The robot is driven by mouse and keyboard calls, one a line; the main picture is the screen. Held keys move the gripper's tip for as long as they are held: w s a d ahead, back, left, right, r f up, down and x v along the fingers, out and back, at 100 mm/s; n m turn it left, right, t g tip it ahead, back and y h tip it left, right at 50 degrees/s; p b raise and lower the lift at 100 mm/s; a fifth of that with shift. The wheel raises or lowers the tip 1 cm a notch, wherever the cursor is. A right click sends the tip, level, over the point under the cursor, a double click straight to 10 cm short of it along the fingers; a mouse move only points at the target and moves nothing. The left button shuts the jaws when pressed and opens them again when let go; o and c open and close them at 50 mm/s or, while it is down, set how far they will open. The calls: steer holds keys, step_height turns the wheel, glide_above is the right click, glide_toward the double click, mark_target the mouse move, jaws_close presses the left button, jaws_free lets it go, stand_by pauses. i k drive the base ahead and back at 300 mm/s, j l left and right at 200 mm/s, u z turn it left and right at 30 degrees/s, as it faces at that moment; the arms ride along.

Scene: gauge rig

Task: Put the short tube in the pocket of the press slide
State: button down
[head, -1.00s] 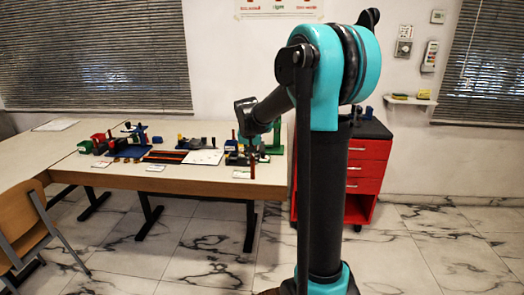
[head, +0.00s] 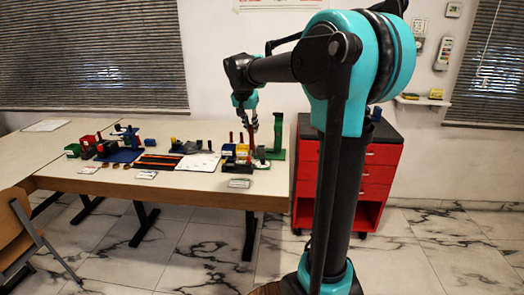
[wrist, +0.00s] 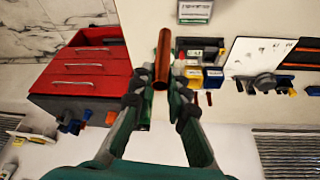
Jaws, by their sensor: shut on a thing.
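My gripper (wrist: 162,88) is shut on a copper-brown tube (wrist: 163,55), which lies between the two fingers in the wrist view and extends beyond their tips. In the head view my gripper (head: 246,104) is above the right end of the table, pointing down. The held tube is small there and hard to separate from the things behind it. A green upright stand (head: 277,136) is close to the right of my gripper. A blue rig (head: 122,153) stands farther left on the table. I cannot tell which fixture is the press slide, and its pocket is not discernible.
Yellow and blue bins (wrist: 213,77) lie beside the tube in the wrist view. A white board (head: 197,163) and a dark tray with red strips (head: 160,162) lie on the table (head: 200,187). A red drawer cabinet (head: 375,165) stands right of the table.

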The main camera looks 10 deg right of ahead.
mark_target(261, 153)
steer(key=i+l, duration=0.25)
steer(key=i, duration=0.25)
steer(key=i+l, duration=0.25)
steer(key=i, duration=0.25)
